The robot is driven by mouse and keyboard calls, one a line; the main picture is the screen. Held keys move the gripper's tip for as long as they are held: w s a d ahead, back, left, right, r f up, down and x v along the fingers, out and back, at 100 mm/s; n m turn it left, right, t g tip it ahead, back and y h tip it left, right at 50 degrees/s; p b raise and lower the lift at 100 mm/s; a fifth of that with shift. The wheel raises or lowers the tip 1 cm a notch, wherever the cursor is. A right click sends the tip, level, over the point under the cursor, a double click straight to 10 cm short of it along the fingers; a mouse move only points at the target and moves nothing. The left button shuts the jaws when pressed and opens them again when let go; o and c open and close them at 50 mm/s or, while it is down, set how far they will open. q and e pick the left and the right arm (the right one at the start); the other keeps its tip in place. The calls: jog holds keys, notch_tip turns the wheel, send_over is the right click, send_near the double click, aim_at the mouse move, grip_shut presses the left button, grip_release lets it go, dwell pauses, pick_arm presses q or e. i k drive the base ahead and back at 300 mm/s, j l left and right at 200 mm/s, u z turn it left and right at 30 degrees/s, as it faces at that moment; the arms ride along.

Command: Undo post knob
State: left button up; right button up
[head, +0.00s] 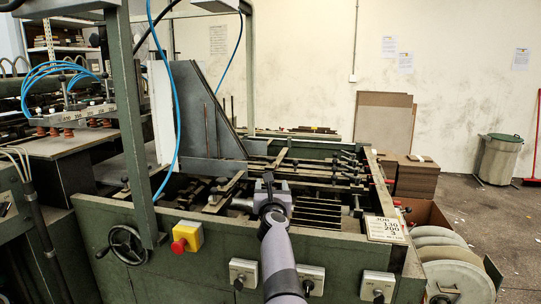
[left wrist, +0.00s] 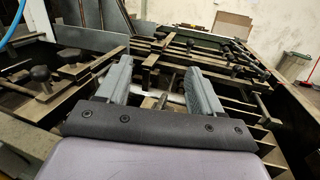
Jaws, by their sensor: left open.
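My left gripper (head: 268,178) reaches over the feeder's open bed from the front in the head view. In the left wrist view, its two grey fingers (left wrist: 157,68) are spread apart, with thin metal bars of the bed visible between and beyond them and no knob held. Several black knobs stand on posts and clamps around the bed. One round knob (left wrist: 40,74) is left of the fingers in the wrist view, with another knob (left wrist: 69,57) just behind it. In the head view, a black knob (head: 222,181) stands left of the gripper. I cannot tell which is the post knob.
The green feeder frame (head: 330,246) carries a handwheel (head: 128,244), a red stop button (head: 180,245) and a job card (head: 385,229). A tall grey plate (head: 197,110) rises left of the gripper. Rails and clamps (head: 335,165) crowd the right side.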

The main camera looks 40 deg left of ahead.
aim_at(270, 160)
jog(key=i+j, duration=0.4)
jog(key=j, duration=0.15)
jog(key=i+j, duration=0.4)
jog(key=j, duration=0.1)
